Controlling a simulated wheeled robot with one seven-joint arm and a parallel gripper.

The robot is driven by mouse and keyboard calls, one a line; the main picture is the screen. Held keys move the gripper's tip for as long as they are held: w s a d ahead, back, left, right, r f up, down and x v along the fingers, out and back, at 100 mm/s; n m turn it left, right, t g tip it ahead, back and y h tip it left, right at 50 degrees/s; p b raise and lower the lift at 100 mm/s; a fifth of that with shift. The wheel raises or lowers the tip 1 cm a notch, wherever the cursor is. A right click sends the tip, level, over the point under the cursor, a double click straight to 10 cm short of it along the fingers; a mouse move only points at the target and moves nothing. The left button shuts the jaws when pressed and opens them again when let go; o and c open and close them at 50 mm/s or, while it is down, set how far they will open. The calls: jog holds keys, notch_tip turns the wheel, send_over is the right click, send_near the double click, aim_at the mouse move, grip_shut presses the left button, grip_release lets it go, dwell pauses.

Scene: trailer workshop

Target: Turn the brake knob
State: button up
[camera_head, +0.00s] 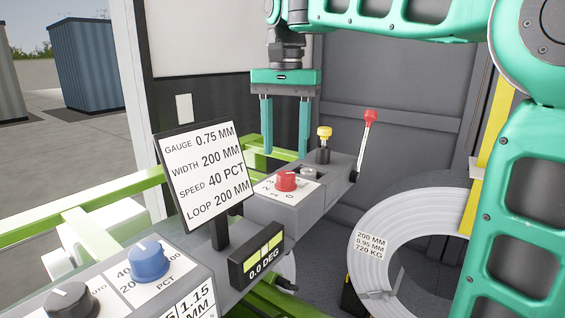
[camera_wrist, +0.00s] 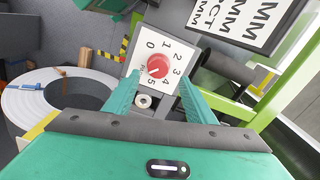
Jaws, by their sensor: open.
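A red knob (camera_head: 286,181) sits on a white dial plate on top of a grey box. The wrist view shows the same red knob (camera_wrist: 158,66) with the dial numbered 0 to 5 around it, its pale pointer mark near the 4–5 side. I take it for the brake knob; its label is too small to read. My gripper (camera_head: 285,153) hangs pointing down, above and apparently behind the red knob in the head view. In the wrist view my gripper (camera_wrist: 159,79) has its two green fingers spread, with the knob seen between and beyond the tips. Nothing is held.
A yellow knob (camera_head: 324,132) and a red-topped lever (camera_head: 369,117) stand behind the red knob. A display sign (camera_head: 203,170) rises close on the left, above a tilt readout (camera_head: 258,260). Blue (camera_head: 148,262) and black knobs (camera_head: 72,302) are nearer. A white coil (camera_head: 366,209) stands right.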

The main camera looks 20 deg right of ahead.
aim_at(285, 173)
jog(key=shift+r, duration=2.35)
